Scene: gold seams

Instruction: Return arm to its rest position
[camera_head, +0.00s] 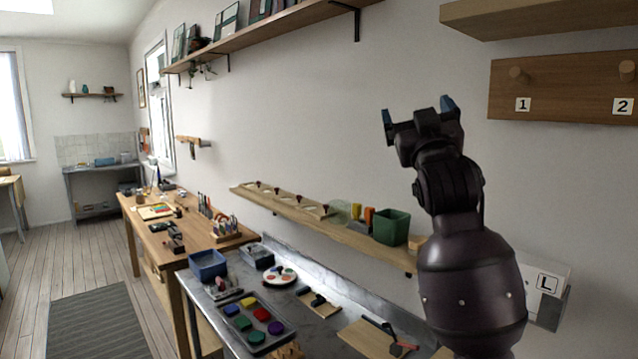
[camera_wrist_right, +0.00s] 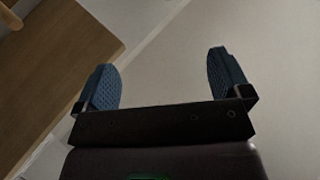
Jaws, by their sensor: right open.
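My right arm (camera_head: 468,280) rises from the bottom right of the head view, with its gripper (camera_head: 418,108) raised in front of the bare white wall. Its two blue-padded fingers are apart, with nothing between them. In the right wrist view the same gripper (camera_wrist_right: 173,80) is open and empty, with pale wall behind it. A wooden board shows at the left of that view, apart from the fingers. My left gripper is not in view.
A wooden peg board (camera_head: 560,88) and a shelf (camera_head: 540,18) hang right of the gripper. A wall shelf (camera_head: 320,222) with a green bin (camera_head: 391,227) runs below. The metal bench (camera_head: 335,330) holds a paint tray (camera_head: 254,324) and tools. A wooden workbench (camera_head: 150,232) stands farther left.

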